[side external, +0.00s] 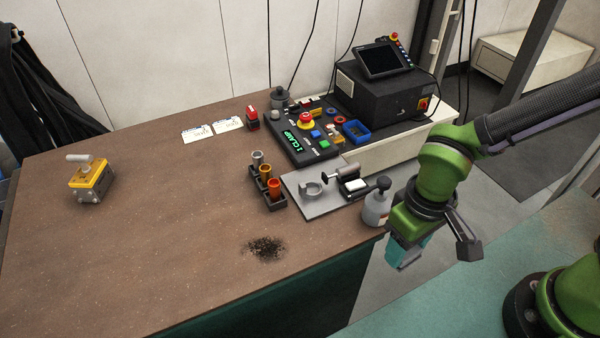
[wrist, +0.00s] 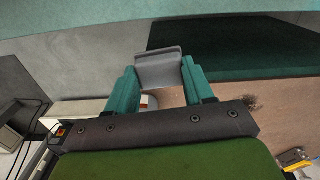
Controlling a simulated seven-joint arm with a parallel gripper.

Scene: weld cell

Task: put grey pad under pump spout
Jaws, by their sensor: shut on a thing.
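The grey pad (wrist: 160,68) is a flat grey piece held between the two teal fingers of my gripper (wrist: 162,85) in the wrist view. In the side view my gripper (side external: 404,254) points down past the table's front right edge, and I cannot make out the pad there. The pump bottle (side external: 376,208) is pale grey with a dark top (side external: 384,182).
A metal plate with a clamp (side external: 312,211) lies left of the bottle. A rack with several coloured cups (side external: 267,188) stands beside it. A control panel (side external: 300,146) and a dark box (side external: 372,92) are behind. The brown table (side external: 160,240) is mostly clear at front left.

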